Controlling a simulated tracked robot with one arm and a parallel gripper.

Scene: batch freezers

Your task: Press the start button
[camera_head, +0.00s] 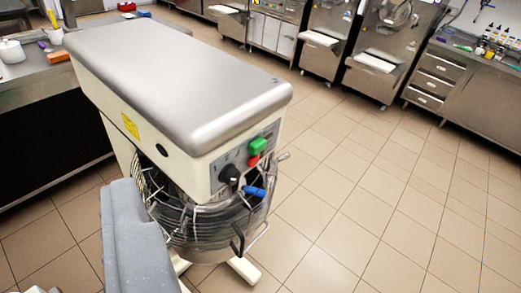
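A large mixer with a cream body and a brushed metal top (175,75) stands in the middle left of the view. On its front panel is a green button (258,146), with a red button (253,161) just below it. A black knob (230,176) sits lower left of the buttons, and a blue-ended lever (255,192) is beside it. A grey part that looks like my own arm end reaches up at the lower left, beside the mixer's wire guard and apart from the buttons. No gripper fingertips can be made out.
The mixer's wire guard and bowl (205,225) jut out below the panel. A dark counter (50,150) is at the left. Steel machines (385,45) and a drawer cabinet (465,90) line the back. The tiled floor (350,200) to the right is clear.

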